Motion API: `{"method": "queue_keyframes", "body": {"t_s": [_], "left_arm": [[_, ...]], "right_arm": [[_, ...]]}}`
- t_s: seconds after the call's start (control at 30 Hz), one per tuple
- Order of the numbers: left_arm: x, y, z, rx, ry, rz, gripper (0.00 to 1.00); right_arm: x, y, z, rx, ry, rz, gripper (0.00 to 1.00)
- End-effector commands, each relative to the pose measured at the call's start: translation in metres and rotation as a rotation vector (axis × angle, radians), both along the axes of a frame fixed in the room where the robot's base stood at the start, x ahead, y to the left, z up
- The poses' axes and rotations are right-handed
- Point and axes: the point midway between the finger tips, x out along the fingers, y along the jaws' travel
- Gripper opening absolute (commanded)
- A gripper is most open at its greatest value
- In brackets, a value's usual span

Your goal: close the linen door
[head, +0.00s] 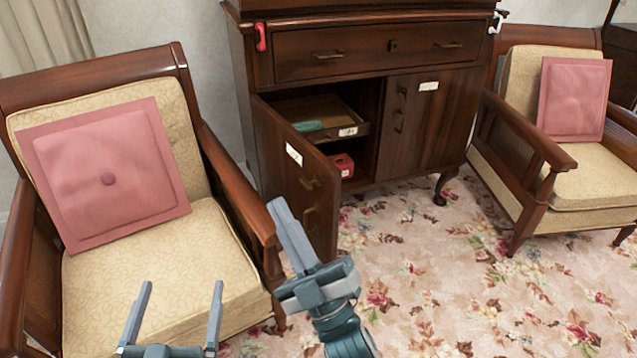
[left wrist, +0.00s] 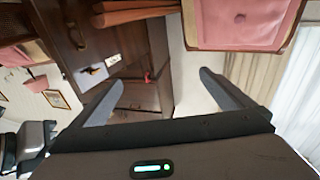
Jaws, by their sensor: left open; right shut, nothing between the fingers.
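The dark wooden cabinet's left door (head: 290,175) stands open, swung out toward me, with a white label and handles on its face. The right door (head: 405,115) looks shut and also has a white label. I cannot read either label, so I cannot tell which door is the linen one. My left gripper (head: 182,288) is open and empty in front of the left armchair; its fingers also show in the left wrist view (left wrist: 163,92). My right gripper (head: 288,222) is shut and empty, in front of the open door's lower part in the head view. I cannot tell whether it touches the door.
Inside the cabinet are a labelled tray (head: 325,125) with a green item and a red box (head: 342,165). A left armchair (head: 200,235) stands close beside the open door. Another armchair (head: 590,180) stands right. Flowered carpet (head: 460,270) lies clear in front.

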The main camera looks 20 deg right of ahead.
Motion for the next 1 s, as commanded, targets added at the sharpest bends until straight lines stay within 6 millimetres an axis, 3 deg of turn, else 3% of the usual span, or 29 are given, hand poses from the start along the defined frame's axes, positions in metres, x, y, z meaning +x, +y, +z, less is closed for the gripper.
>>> {"method": "queue_keyframes", "body": {"t_s": [0.03,0.17,0.3,0.43,0.6,0.7,1.0], "left_arm": [[-0.004,0.005,-0.014,0.031,0.115,0.008,1.0],[-0.029,0.022,-0.083,0.11,0.421,0.028,1.0],[-0.083,0.046,-0.147,0.189,0.749,0.046,1.0],[-0.148,0.07,-0.19,0.253,1.028,0.06,1.0],[-0.218,0.092,-0.217,0.307,1.28,0.072,1.0],[-0.239,0.098,-0.224,0.321,1.353,0.075,1.0],[-0.247,0.101,-0.228,0.327,1.381,0.077,1.0]], "right_arm": [[0.012,-0.002,0.003,-0.054,0.054,-0.057,0.0],[0.036,-0.011,-0.027,-0.215,0.189,-0.206,0.0],[0.052,-0.027,-0.061,-0.397,0.333,-0.353,0.0],[0.057,-0.044,-0.092,-0.561,0.452,-0.464,0.0],[0.054,-0.062,-0.122,-0.715,0.558,-0.554,0.0],[0.052,-0.068,-0.131,-0.761,0.586,-0.579,0.0],[0.052,-0.07,-0.137,-0.778,0.596,-0.588,0.0]]}}
